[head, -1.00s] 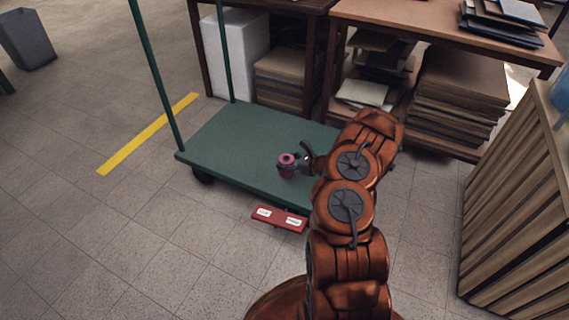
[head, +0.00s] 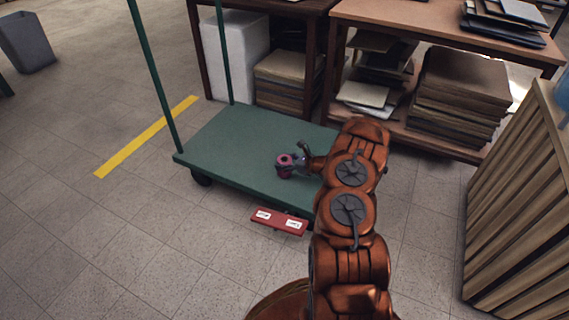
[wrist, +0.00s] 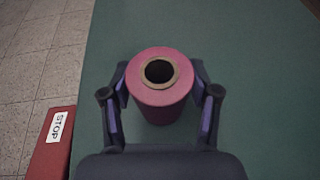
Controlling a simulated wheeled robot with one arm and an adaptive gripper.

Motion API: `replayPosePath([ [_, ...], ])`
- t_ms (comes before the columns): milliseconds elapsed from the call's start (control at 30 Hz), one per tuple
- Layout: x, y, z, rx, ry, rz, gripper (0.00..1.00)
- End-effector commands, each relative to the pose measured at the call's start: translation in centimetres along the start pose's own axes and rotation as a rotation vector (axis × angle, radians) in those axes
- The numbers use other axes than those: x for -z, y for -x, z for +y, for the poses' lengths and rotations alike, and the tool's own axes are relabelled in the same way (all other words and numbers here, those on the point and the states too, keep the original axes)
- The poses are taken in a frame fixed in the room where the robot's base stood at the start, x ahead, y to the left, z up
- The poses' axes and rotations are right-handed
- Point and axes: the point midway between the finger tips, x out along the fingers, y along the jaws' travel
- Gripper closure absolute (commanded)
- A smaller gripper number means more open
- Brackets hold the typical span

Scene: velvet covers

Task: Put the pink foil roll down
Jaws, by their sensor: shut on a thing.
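The pink foil roll (wrist: 160,100) stands upright between the fingers of my gripper (wrist: 160,108) in the wrist view, its hollow core facing the camera. The fingers press on it from both sides. In the head view the roll (head: 284,165) is over the green platform of a cart (head: 235,140), near its front edge, with my gripper (head: 295,165) at its right side. I cannot tell whether its base touches the platform.
A red pedal (head: 278,222) with white labels sticks out at the cart's front; one label reads STOP in the wrist view. Green poles rise at the cart's left end. Tables with stacked boards (head: 460,95) stand behind. The platform left of the roll is clear.

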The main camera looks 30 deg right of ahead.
Motion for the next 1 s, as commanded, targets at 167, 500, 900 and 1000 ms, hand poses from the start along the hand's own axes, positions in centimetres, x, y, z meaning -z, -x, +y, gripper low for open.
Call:
replayPosePath([
  [167, 0.2, -0.1, 0.0, -0.001, 0.001, 0.000, 0.37],
  [500, 0.2, -0.1, 0.0, -0.001, 0.001, 0.000, 0.14],
  [900, -0.3, 1.5, 0.0, 0.000, 0.000, 0.000, 0.14],
  [1000, -0.4, 3.3, -0.1, 0.003, -0.001, -0.001, 0.14],
])
